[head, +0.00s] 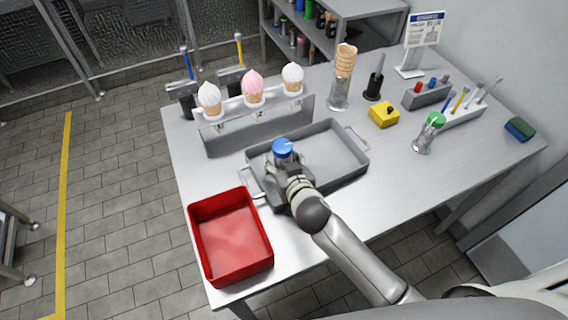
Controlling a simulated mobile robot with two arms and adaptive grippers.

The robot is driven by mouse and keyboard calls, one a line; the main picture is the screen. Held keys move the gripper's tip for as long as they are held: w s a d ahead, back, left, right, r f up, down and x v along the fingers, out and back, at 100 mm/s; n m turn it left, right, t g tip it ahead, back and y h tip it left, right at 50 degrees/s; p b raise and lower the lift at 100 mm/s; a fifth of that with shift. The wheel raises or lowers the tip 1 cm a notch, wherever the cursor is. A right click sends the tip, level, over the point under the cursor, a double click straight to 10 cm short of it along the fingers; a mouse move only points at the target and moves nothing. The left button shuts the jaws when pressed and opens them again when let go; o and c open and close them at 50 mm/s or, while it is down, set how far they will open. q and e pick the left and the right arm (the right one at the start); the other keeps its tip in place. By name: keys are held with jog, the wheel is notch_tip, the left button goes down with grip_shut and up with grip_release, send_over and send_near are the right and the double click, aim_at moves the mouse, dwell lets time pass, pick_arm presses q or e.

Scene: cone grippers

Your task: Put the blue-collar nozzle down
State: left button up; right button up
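The blue-collar nozzle (283,148) shows its blue top just beyond the fingers of my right gripper (286,168). The gripper appears shut on it; its fingertips and the nozzle's lower part are mostly hidden. Both are over the left part of the grey metal tray (340,151). I cannot tell whether the nozzle touches the tray floor. My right arm reaches in from the lower right. My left gripper is not in view.
A red bin (230,238) stands at the table's front left. Behind the tray is a rack (255,120) with three ice-cream cones. A green-topped nozzle (428,133) stands to the right, near a yellow block (384,114). The tray's right half is empty.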

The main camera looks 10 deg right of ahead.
jog(key=b+v, duration=0.1)
jog(key=v, duration=1.1)
dwell(0.4)
